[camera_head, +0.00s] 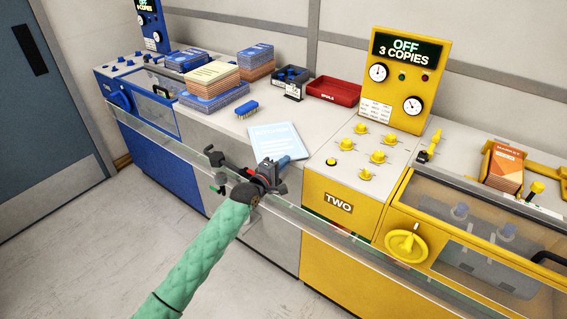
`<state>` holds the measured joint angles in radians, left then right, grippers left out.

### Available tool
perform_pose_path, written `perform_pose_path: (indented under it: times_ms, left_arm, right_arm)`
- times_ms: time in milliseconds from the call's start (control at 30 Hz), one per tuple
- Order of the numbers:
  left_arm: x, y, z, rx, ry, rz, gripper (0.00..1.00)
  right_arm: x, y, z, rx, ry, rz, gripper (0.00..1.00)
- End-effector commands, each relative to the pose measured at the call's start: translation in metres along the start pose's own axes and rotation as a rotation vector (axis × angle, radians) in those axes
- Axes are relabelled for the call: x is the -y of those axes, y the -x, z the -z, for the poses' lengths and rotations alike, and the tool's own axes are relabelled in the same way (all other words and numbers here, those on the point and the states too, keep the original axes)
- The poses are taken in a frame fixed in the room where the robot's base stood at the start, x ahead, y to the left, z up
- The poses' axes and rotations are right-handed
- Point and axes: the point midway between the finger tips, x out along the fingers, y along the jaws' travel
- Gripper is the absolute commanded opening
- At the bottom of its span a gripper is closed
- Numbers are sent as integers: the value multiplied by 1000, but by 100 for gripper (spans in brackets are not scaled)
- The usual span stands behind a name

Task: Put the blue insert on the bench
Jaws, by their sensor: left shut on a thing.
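The blue insert (274,139), a light blue printed sheet, shows over the grey bench (221,127) between the blue and yellow machines. My left gripper (268,172) is at the near edge of the sheet, shut on it, and hides part of that edge. I cannot tell whether the sheet lies flat on the bench top or is held just above it. My left arm, in a green sleeve, reaches in from the bottom. My right gripper is not in view.
Stacks of booklets (212,80), a brush (247,109), a dark bin (290,77) and a red tray (334,91) stand behind on the bench. The yellow machine (345,195) is at right, the blue machine (150,128) at left. A clear rail runs along the front.

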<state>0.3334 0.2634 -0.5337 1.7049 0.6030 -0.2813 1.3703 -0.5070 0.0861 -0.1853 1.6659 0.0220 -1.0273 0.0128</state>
Motion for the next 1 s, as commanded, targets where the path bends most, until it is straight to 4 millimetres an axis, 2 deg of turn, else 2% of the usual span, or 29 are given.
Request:
perform_pose_path:
  times_ms: [167, 500, 600, 633, 1000]
  left_arm:
    - [6, 0, 0, 0, 0, -2, 0]
    - [9, 0, 0, 0, 1, -2, 0]
    - [9, 0, 0, 0, 1, -1, 23]
    - [9, 0, 0, 0, 1, -1, 27]
    - [5, 0, 0, 0, 0, -2, 27]
  right_arm:
    - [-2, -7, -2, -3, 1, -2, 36]
    - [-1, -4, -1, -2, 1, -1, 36]
    - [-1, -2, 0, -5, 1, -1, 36]
    - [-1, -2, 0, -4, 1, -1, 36]
    - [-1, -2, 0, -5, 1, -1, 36]
